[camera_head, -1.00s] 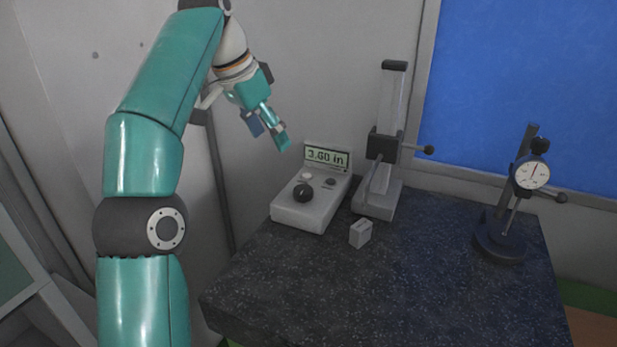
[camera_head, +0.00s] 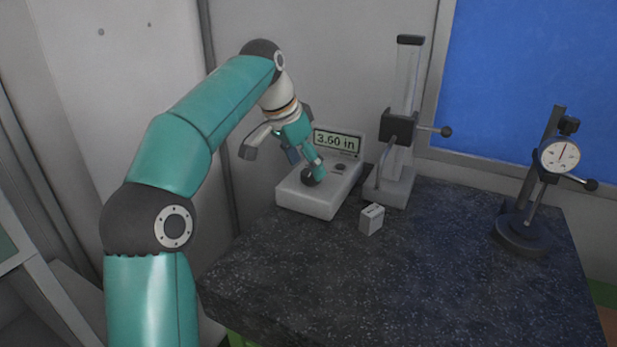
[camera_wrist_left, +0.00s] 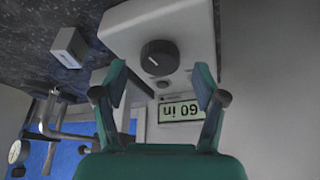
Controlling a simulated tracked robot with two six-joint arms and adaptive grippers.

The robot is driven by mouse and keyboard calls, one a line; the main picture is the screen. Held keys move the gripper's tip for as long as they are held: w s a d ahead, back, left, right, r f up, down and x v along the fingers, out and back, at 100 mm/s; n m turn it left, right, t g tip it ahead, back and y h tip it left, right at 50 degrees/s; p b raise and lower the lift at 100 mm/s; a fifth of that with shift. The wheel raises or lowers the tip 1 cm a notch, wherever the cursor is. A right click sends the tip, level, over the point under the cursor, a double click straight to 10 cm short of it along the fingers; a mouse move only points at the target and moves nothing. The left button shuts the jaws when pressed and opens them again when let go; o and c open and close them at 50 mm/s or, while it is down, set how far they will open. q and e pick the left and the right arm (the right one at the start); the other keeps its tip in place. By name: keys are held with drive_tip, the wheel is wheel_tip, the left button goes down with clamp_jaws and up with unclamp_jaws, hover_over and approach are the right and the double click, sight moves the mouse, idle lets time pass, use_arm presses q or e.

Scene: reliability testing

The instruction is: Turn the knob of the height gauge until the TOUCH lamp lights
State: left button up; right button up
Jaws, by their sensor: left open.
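The height gauge's grey control box (camera_head: 322,200) stands at the back left of the dark table; its display (camera_head: 337,142) reads 3.60 in. Its black knob (camera_head: 311,178) is partly hidden by my left gripper (camera_head: 306,168), which points down at it. In the left wrist view the knob (camera_wrist_left: 160,57) lies just beyond the open fingers, roughly midway between them; I see no clear contact. A small dark round spot (camera_head: 341,168) on the box shows no glow; I cannot tell whether it is the TOUCH lamp. The gauge column (camera_head: 402,110) stands right of the box. My right gripper is out of view.
A small grey block (camera_head: 371,219) sits on the table (camera_head: 390,285) in front of the column. A dial indicator stand (camera_head: 522,232) is at the right. A side rod with a ball end (camera_head: 444,131) sticks out from the column. The front of the table is clear.

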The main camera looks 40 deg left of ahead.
use_arm(q)
drive_tip(key=shift+x, duration=1.2)
drive_tip(key=c, duration=1.1)
